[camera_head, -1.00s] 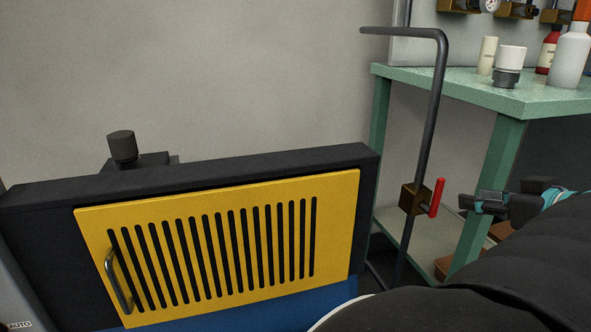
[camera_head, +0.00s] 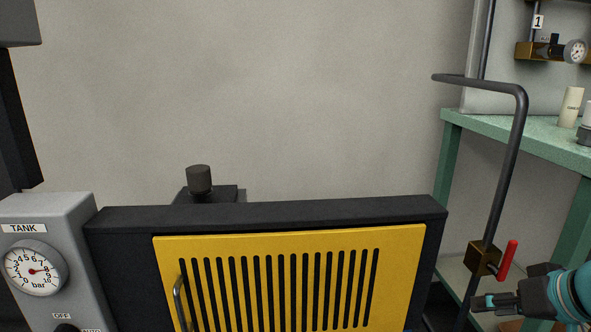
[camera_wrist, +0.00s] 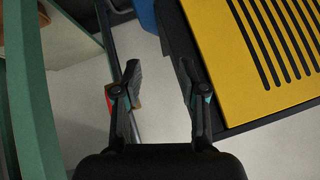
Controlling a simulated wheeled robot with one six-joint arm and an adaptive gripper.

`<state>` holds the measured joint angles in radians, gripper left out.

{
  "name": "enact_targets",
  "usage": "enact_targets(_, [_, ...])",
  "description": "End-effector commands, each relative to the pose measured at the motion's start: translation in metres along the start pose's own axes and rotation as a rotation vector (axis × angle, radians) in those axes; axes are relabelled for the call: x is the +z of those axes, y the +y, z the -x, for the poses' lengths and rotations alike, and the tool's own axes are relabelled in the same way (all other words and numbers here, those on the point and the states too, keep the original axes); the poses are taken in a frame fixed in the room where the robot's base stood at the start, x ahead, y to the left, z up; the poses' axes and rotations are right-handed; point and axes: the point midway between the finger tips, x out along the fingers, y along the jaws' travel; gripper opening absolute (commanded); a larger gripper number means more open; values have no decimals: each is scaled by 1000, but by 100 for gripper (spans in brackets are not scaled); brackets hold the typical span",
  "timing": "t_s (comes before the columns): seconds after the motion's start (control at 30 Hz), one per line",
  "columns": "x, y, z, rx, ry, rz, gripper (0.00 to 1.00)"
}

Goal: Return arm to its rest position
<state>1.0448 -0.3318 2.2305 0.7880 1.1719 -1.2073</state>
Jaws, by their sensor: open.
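My gripper (camera_head: 492,303) is at the lower right of the head view, just below the red valve lever (camera_head: 508,260). In the wrist view my gripper (camera_wrist: 160,78) has its two fingers spread apart, with nothing between them but pale floor behind. A bit of red shows beside the left finger in the wrist view, partly hidden by it. Most of my arm is outside the head view.
A yellow slotted panel (camera_head: 400,260) with a handle sits in a black housing (camera_head: 110,245); it also shows in the wrist view (camera_wrist: 225,60). A bent dark pipe (camera_head: 510,150) carries a brass valve (camera_head: 482,259). A green bench (camera_head: 530,135) stands right. A tank gauge (camera_head: 34,268) is left.

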Motion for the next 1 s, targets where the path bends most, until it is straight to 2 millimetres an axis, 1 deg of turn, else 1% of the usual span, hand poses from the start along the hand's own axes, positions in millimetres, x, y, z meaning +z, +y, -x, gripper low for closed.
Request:
enact_targets(0.03, [4,-12,-6,2,-68,-14,42])
enact_targets(0.2, [27,-33,-27,76,-262,-71,42])
enact_targets(0.33, [39,-43,-36,160,-358,-85,42])
enact_targets(0.5, [46,-54,-41,264,-418,-73,42])
enact_targets(0.57, [45,-64,-39,284,-412,-54,42])
enact_targets(0.77, [43,-116,-23,282,-352,35,42])
enact_targets(0.9, [46,-153,-8,262,-294,103,42])
enact_targets(1.0, [50,-174,2,244,-255,140,42])
